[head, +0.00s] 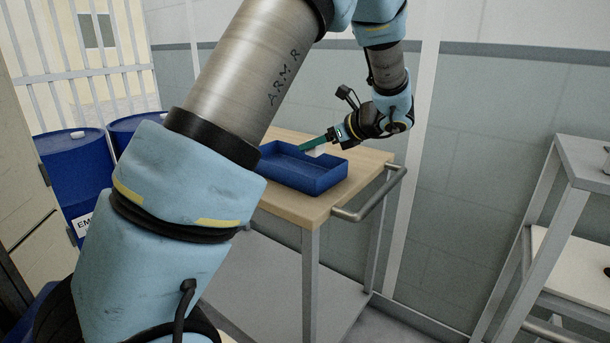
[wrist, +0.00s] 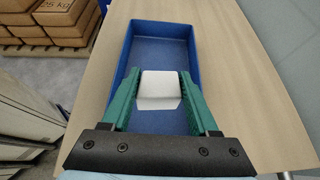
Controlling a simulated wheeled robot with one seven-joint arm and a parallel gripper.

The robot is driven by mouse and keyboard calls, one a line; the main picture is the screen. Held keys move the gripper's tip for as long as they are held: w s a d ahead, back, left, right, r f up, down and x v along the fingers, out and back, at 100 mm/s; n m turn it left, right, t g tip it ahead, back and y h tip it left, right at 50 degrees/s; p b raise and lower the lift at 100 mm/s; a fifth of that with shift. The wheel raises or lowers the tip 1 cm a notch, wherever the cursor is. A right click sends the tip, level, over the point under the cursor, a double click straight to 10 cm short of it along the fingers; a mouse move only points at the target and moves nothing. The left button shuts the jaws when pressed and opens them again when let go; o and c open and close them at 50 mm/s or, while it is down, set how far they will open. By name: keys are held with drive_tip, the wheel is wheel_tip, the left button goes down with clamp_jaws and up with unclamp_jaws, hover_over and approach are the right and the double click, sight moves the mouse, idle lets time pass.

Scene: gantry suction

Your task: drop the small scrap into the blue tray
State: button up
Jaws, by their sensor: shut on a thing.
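The blue tray (head: 318,182) sits on a wooden-topped trolley table in the head view. It also shows in the wrist view (wrist: 122,55), where its far part looks empty. My gripper (head: 313,146) reaches in from the right above the tray. In the wrist view its green fingers (wrist: 159,90) are shut on the small scrap, a white block (wrist: 159,84). The scrap (head: 317,151) is partly hidden by the fingers in the head view. It appears held over the tray's interior; its exact height above the tray floor is hard to tell.
The wooden table top (head: 368,160) is bare around the tray, with a metal handle rail (head: 368,203) on its right end. Blue drums (head: 75,165) stand at the left. A grey shelf unit (head: 555,215) stands at the right.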

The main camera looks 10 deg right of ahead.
wheel_tip(320, 180, down, 7)
drive_tip(key=shift+f, duration=0.2)
drive_tip(key=o, duration=1.4)
drive_tip(key=shift+c, duration=0.2)
drive_tip(key=v, duration=1.2)
